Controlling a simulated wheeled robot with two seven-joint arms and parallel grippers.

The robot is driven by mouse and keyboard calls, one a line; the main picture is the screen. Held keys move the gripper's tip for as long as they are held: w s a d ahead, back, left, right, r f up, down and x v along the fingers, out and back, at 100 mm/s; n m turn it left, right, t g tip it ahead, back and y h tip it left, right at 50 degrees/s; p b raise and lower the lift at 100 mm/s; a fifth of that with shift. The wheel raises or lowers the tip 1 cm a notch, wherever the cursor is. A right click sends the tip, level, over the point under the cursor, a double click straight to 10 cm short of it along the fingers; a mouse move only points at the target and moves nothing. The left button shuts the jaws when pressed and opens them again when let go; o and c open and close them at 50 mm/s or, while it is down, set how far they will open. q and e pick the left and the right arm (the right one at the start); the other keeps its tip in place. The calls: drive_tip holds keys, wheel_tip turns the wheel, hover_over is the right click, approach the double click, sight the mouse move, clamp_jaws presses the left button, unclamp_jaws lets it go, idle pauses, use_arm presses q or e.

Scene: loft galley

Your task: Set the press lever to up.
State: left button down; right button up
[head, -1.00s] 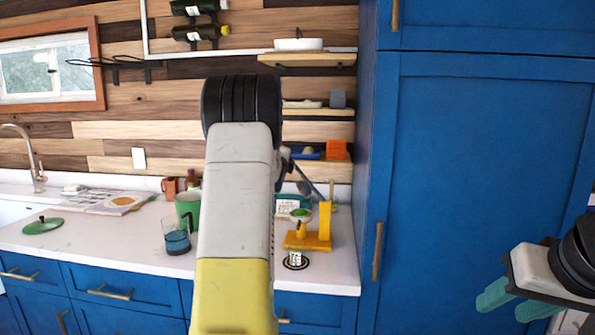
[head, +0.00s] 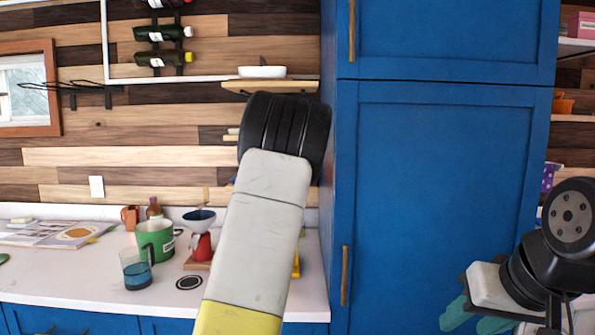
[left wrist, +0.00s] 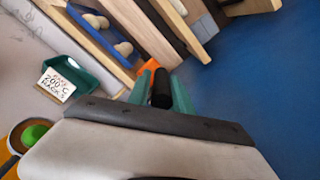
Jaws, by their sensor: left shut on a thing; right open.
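The press is mostly hidden behind my left arm in the head view; a thin yellow strip of the press (head: 296,263) shows on the counter at the arm's right edge. In the left wrist view, part of the yellow press (left wrist: 14,138) with a green round piece shows at the left edge. My left gripper (left wrist: 160,92) has its teal fingers shut on a black cylindrical grip (left wrist: 161,84), which looks like the end of the press lever. The lever's tilt cannot be told. My right gripper (head: 470,316) is open and empty at the lower right, before the blue cabinet.
A green mug (head: 155,240), a blue-tinted glass (head: 136,272) and a red stand with a bowl-like top (head: 201,245) are left of my arm on the counter (head: 70,272). The tall blue cabinet (head: 430,190) closes off the right. Wall shelves (left wrist: 140,35) are close to the left gripper.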

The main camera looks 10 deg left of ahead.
use_arm(q)
drive_tip(key=shift+w+d, duration=0.1)
drive_tip(key=shift+d, duration=0.3)
drive_tip(key=c, duration=1.3)
unclamp_jaws()
drive_tip(key=shift+o, duration=0.2)
drive_tip(key=shift+s, duration=0.25)
drive_tip(key=v, duration=0.7)
drive_tip(key=shift+s, duration=0.15)
drive_tip(key=shift+f, duration=0.1)
